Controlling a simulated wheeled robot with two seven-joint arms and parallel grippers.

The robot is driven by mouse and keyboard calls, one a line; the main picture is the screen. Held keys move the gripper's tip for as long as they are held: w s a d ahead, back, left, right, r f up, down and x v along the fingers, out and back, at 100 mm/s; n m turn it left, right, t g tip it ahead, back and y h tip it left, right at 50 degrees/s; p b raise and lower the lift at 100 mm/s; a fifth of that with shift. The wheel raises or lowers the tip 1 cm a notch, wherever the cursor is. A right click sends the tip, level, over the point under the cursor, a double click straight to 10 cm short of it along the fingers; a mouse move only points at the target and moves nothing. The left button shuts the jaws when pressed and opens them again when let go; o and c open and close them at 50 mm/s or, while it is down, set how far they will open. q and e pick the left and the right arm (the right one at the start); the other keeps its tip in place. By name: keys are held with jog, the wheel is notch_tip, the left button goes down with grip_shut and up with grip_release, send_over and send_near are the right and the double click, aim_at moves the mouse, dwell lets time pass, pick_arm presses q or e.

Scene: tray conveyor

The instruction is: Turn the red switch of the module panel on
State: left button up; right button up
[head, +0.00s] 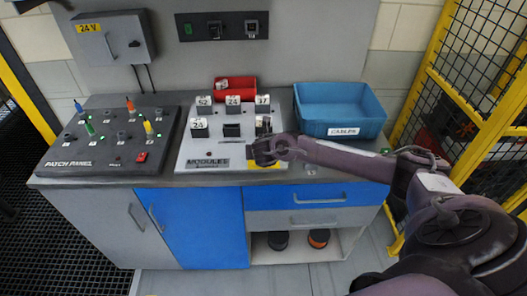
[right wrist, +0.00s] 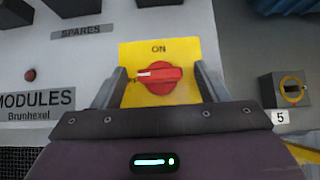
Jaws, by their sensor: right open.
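The module panel (head: 222,160) is a light grey board on the bench, marked MODULES. Its red switch (right wrist: 160,78) sits on a yellow plate (right wrist: 131,52) with ON printed above. The red handle lies about level, with a pale mark at its left end. My right gripper (right wrist: 163,82) is open, one finger on each side of the switch; I cannot tell whether they touch it. In the head view my right gripper (head: 262,152) covers the switch. A dark shape at the top left edge may be part of my left gripper (head: 42,5); its jaws cannot be made out.
Numbered black modules (head: 233,108) stand on the panel. A red bin (head: 235,88) is behind it, a blue bin (head: 342,128) right. The patch panel (head: 90,166) lies left. A dark module (right wrist: 291,90) with a yellow ring is right of the switch. A yellow-framed fence (head: 470,95) bounds the right.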

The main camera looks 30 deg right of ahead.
jog(key=shift+w+f, duration=0.15)
jog(key=shift+d, duration=0.1)
jog(key=c, duration=1)
